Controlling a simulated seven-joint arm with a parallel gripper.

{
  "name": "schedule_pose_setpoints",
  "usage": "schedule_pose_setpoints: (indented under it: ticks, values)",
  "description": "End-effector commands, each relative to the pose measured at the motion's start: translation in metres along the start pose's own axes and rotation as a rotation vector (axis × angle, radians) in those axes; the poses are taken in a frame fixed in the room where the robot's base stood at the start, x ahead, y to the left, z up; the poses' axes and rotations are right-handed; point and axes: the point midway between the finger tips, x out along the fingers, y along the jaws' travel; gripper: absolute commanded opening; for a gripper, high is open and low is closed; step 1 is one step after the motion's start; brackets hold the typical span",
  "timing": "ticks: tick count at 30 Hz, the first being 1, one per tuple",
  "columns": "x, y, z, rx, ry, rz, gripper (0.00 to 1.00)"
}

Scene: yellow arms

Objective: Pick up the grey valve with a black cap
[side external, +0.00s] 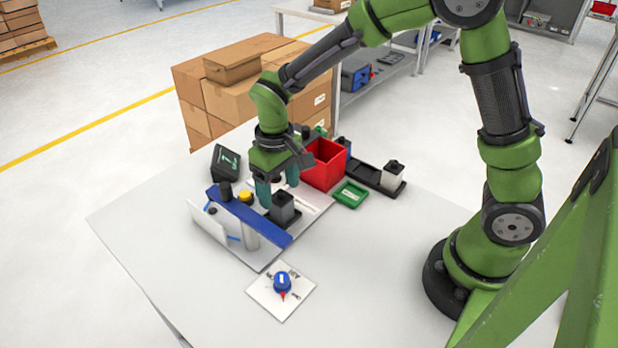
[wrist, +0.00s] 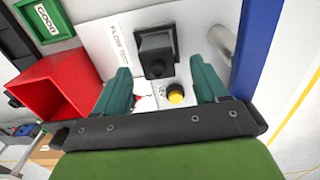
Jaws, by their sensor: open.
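A dark grey block-shaped valve with a black cap (side external: 283,207) stands on the white board, just in front of my gripper (side external: 278,191). In the wrist view the same valve (wrist: 155,42) lies ahead of the fingers, near the midline between them, with its cap towards me. My gripper (wrist: 160,78) is open, its two teal fingers spread wide with nothing held. A lighter grey block with a black cap (side external: 393,176) stands on a black tray (side external: 370,174) farther right.
A red bin (side external: 325,165) and green "GOOD" tray (side external: 350,195) stand close by. A blue strip (side external: 262,226), a pale cylinder (wrist: 222,40) and a yellow-capped part (wrist: 175,94) are near the fingers. A blue knob (side external: 282,282) sits on a card. The front-left table is clear.

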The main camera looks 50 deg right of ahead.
Motion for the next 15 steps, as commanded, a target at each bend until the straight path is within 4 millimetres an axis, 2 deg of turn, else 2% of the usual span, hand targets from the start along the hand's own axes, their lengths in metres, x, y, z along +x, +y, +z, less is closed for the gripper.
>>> schedule_pose_setpoints:
  ticks: [9,15]
  values:
    - [0.044,0.003,0.002,0.001,-0.006,0.001,0.72]
    - [0.05,0.003,0.002,0.0,-0.002,0.0,0.72]
